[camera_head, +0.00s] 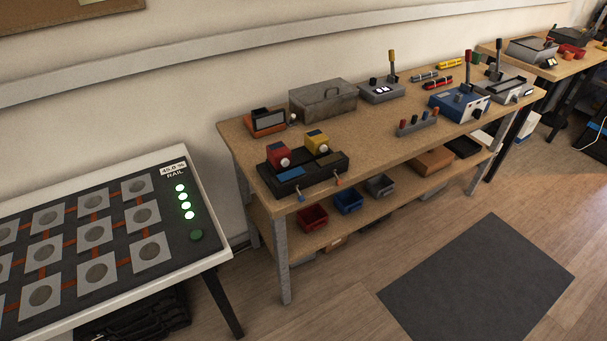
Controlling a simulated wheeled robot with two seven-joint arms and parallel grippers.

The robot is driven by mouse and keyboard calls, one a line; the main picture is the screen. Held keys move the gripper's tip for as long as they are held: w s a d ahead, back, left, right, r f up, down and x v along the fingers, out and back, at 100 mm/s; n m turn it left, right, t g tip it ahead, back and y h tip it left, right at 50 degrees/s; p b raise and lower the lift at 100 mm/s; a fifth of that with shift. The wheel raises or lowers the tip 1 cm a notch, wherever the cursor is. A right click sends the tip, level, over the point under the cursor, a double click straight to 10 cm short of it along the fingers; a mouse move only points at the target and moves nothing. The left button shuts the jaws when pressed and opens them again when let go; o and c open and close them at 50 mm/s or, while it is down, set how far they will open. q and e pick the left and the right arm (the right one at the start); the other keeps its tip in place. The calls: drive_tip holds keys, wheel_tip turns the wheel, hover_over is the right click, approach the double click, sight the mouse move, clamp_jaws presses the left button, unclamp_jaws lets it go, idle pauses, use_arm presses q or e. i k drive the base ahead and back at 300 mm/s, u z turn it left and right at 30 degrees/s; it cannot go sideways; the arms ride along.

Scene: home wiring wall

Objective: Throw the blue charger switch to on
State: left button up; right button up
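A black dock (322,172) sits at the near end of the long wooden workbench. It holds a red block (279,156) and a yellow block (318,143), with a flat blue pad (290,174) in front of the red one. A small blue lever (300,194) and a small red-tipped lever (337,180) stick out of its front edge. A blue box (458,103) farther along the bench has a tall upright lever. I cannot tell for certain which of these is the charger switch, or its setting. Neither of my grippers is in view.
A panel table (218,245) with lit green lights stands at left. The workbench (375,150) also carries a grey toolbox (323,100) and several devices. Coloured bins, including a red bin (312,217), sit on its lower shelf. A dark mat (478,280) lies on clear floor in front.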

sight(301, 199)
drive_tip(key=z, duration=1.4)
drive_tip(key=i, duration=2)
drive_tip(key=u, duration=3.65)
drive_tip(key=i, duration=0.25)
drive_tip(key=z, duration=0.05)
